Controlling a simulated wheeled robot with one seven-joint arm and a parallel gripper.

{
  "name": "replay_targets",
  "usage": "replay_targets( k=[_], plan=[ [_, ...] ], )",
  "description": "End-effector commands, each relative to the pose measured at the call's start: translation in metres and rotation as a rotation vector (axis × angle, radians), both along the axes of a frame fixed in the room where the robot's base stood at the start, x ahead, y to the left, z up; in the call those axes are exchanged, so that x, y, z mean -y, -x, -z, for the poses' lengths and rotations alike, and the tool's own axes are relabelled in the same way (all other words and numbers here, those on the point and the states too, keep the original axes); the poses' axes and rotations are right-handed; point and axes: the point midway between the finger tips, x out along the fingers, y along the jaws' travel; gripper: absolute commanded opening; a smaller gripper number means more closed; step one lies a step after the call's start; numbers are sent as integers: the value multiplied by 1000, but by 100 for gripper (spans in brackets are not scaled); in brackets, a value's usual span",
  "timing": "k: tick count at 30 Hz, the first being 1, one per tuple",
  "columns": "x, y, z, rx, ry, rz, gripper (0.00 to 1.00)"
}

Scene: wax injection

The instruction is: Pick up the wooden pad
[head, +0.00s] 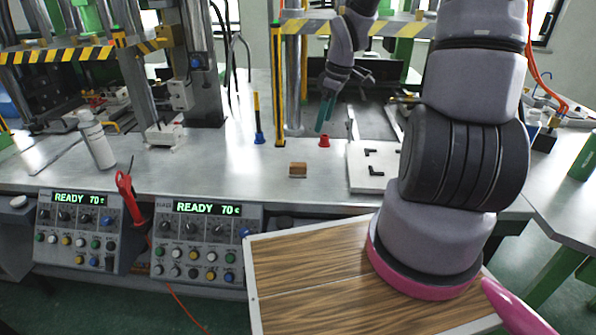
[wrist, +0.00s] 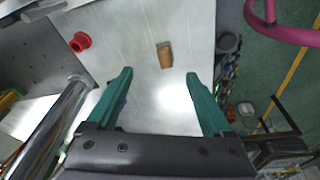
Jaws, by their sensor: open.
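The wooden pad (head: 298,170) is a small brown block lying on the metal bench top, near its front edge, in the head view. In the wrist view the wooden pad (wrist: 165,55) lies beyond the fingertips, between their lines and apart from them. My gripper (head: 326,114) has green fingers and hangs above the bench, behind and to the right of the pad in the head view. In the wrist view my gripper (wrist: 160,75) is open with nothing between its fingers.
A red cup-like part (head: 324,141) stands behind the pad. A chrome post (wrist: 55,125) rises close to my gripper. A white plate (head: 370,166) with black brackets lies right of the pad. A white bottle (head: 96,140) stands at left. The bench around the pad is clear.

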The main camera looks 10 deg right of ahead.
Motion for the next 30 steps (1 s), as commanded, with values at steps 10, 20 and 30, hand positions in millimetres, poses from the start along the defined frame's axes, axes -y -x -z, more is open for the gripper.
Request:
replay_targets(
  k=[10,20,30],
  plan=[
    [-25,-19,71,36,-148,-298,85],
    [-42,-25,105,50,-168,-341,85],
    [-53,-30,137,51,-167,-337,85]
  ],
)
